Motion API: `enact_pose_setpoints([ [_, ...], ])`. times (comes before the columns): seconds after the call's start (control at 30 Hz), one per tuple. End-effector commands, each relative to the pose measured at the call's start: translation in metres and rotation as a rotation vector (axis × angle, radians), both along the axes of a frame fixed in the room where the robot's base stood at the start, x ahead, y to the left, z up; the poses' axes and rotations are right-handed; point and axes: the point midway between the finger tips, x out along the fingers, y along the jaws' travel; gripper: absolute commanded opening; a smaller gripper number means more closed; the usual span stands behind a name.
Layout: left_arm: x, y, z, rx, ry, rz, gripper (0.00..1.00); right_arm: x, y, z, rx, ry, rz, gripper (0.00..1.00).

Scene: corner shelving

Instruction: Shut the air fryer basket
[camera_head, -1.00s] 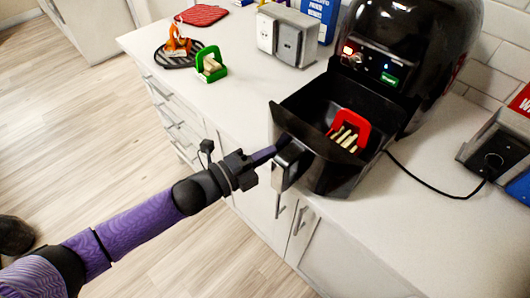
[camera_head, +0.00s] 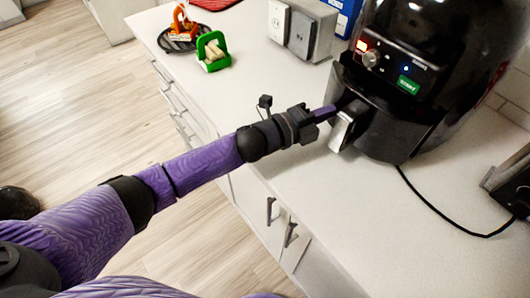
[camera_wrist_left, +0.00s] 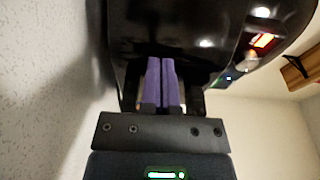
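The black air fryer (camera_head: 430,75) stands on the white counter at the upper right of the head view. Its basket (camera_head: 387,128) sits in the body, with no open gap visible from above. The basket's handle (camera_head: 342,130), with a light metallic face, points toward the front left. My left gripper (camera_head: 327,112) reaches in from the left, its fingertips at the handle and basket front. In the left wrist view its two purple fingers (camera_wrist_left: 161,82) lie together against the dark fryer front, with nothing visible between them. My right gripper is not in view.
A green holder (camera_head: 212,52) and an orange figure on a dark trivet (camera_head: 184,30) stand at the counter's left. A grey socket box (camera_head: 301,30) is behind. A black cord (camera_head: 440,212) runs right across the counter. The counter in front is clear.

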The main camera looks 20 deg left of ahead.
Motion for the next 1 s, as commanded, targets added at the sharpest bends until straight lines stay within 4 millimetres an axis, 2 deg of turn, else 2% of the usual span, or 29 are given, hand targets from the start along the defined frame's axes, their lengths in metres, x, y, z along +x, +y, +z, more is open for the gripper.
enact_pose_setpoints([
  [0.1,0.013,-0.009,-0.004,0.0,0.0,0.0,0.0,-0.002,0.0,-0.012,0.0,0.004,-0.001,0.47],
  [0.4,0.033,-0.024,-0.002,0.0,0.0,0.0,0.0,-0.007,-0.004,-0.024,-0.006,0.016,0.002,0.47],
  [1.0,0.036,-0.026,0.003,-0.004,-0.003,-0.001,0.0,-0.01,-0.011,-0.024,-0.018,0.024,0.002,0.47],
])
